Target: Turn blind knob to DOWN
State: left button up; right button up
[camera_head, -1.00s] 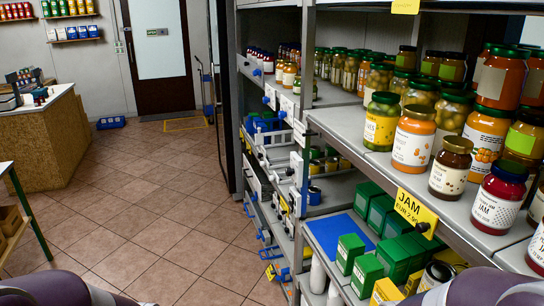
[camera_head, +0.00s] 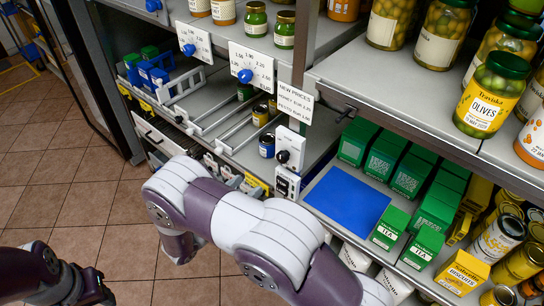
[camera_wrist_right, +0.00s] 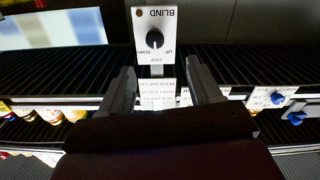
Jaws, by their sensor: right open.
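In the right wrist view a white plate marked BLIND (camera_wrist_right: 142,16) carries a round black knob (camera_wrist_right: 154,39). UP is printed near its lower right, with smaller text below; the plate looks turned over in this view. I cannot tell for sure where the knob points. My right gripper (camera_wrist_right: 164,88) is open and empty, its two fingers apart below the plate and not touching the knob. In the head view a white plate with a black knob (camera_head: 283,156) sits on the shelf post, likely the same one; its print is too small to read. My right arm hides that gripper there.
Price plates with blue knobs (camera_head: 245,76) hang along the shelf edge to the left. Green tea boxes (camera_head: 390,228) and a blue mat (camera_head: 347,205) lie on the lower shelf. Olive jars (camera_head: 489,94) stand above. Tiled floor is open at left.

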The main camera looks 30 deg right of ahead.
jog(key=p, duration=0.1)
send_near(280, 160)
jog(key=p+x, duration=0.2)
jog(key=x, duration=0.5)
jog(key=shift+w+d+r, duration=0.1)
jog(key=shift+w+d, duration=0.1)
jog(key=shift+d, duration=0.55)
jog(key=shift+a, duration=0.1)
jog(key=shift+c, duration=0.5)
pick_arm(q)
jog(key=r, duration=0.4)
jog(key=shift+s+d, duration=0.3)
jog(key=shift+s, duration=0.1)
pick_arm(e)
jog(key=c, duration=0.9)
